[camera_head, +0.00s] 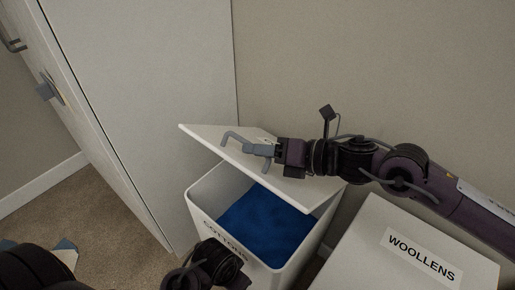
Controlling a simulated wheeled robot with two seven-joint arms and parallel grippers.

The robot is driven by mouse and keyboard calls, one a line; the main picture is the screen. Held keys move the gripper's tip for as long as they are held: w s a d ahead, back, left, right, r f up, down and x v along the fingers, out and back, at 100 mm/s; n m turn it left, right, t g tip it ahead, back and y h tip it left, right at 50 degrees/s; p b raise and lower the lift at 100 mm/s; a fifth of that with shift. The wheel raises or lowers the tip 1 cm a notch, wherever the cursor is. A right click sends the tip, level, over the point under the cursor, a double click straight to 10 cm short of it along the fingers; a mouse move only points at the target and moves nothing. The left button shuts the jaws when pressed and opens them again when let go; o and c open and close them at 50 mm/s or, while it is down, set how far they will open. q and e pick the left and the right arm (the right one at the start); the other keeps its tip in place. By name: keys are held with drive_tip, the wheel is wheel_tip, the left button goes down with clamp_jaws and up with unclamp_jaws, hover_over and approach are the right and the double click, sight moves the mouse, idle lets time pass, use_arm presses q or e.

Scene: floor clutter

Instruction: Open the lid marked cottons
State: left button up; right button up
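The white bin marked COTTONS (203,212) stands in the middle, with dark blue cloth (262,222) inside. Its white lid (205,135) is raised and tilted, so the bin's mouth shows below it. My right gripper (245,155) reaches in from the right across the lid, near its raised front edge. Its hooked grey fingers are apart, with nothing seen between them. I cannot tell whether they touch the lid. My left gripper is not in view; dark arm parts of mine at the bottom cover part of the bin's front.
A white bin with a flat, closed lid marked WOOLLENS (445,240) stands at the lower right. A tall white cabinet (150,80) stands close on the left. A plain wall is behind.

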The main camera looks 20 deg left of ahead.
drive_tip(key=shift+a+f, duration=0.15)
drive_tip(key=shift+a, duration=0.25)
clamp_jaws()
drive_tip(key=shift+w, duration=0.1)
